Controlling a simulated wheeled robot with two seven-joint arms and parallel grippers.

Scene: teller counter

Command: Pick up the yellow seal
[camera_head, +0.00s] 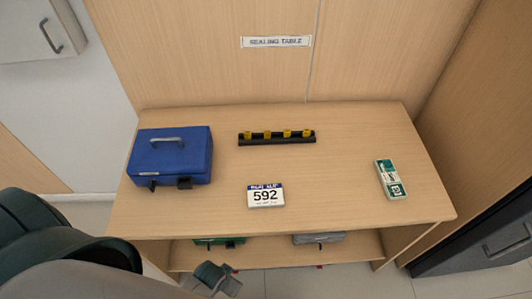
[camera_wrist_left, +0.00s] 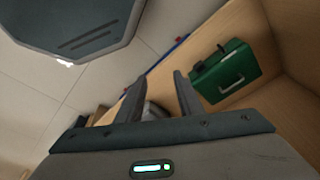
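Several yellow seals (camera_head: 287,133) stand upright in a row in a black rack (camera_head: 277,141) on the back middle of the table. I cannot tell them apart as separate kinds at this size. My left gripper (camera_head: 218,277) is low in front of the table's front edge, well apart from the rack. In the left wrist view my left gripper (camera_wrist_left: 160,85) has its two fingers spread, with nothing held between them. The seals do not show in that view. My right gripper is in neither view.
On the table (camera_head: 330,205) are a blue cash box (camera_head: 182,150), a white card reading 592 (camera_head: 265,196) and a green-and-white pack (camera_head: 391,179). A green box (camera_wrist_left: 225,72) and a grey box (camera_head: 318,238) sit on the lower shelf.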

